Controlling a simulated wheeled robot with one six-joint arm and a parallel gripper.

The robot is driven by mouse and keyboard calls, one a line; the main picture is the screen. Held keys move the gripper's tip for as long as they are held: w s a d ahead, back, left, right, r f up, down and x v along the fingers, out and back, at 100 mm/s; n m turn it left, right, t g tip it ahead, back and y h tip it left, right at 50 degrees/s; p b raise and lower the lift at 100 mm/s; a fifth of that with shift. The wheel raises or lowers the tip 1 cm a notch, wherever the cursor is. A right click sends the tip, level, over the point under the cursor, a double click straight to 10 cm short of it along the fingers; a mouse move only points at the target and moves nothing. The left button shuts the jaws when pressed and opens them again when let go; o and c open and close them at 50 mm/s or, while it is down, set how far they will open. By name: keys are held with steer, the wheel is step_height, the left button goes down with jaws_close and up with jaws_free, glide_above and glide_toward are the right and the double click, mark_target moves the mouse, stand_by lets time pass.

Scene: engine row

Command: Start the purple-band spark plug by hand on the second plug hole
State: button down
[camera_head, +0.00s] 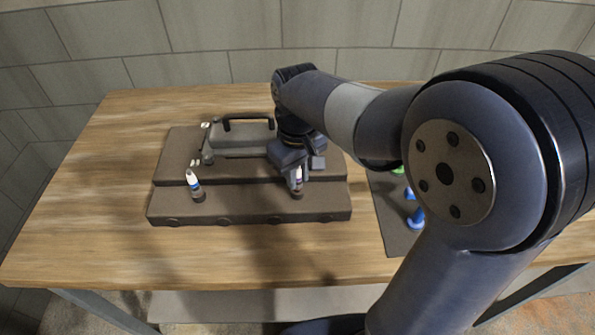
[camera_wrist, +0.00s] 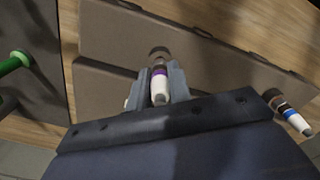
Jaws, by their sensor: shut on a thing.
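The purple-band spark plug (camera_wrist: 159,72) is white with a purple band, and its dark end is near the engine's lower step in the wrist view. My gripper (camera_wrist: 158,88) is shut on it, one finger on each side. In the head view the plug (camera_head: 298,175) shows below my gripper (camera_head: 296,170), upright over the right part of the brown engine block (camera_head: 245,207). The pictures do not settle whether its lower end is inside a hole. The hole beneath it is hidden by the plug.
A blue-band spark plug (camera_head: 194,181) stands slightly tilted on the block's left part. A grey cover with a black handle (camera_head: 248,121) lies behind. A dark mat (camera_head: 395,232) with blue and green items (camera_head: 415,217) is at right. The table's front left is clear.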

steer(key=c, duration=1.2)
jaws_free()
steer(key=shift+r, duration=0.1)
step_height(320, 180, up, 11)
steer(key=shift+f, duration=0.2)
step_height(320, 180, down, 11)
steer(key=shift+n, duration=0.8)
steer(key=shift+r, duration=0.6)
steer(key=shift+f, duration=0.1)
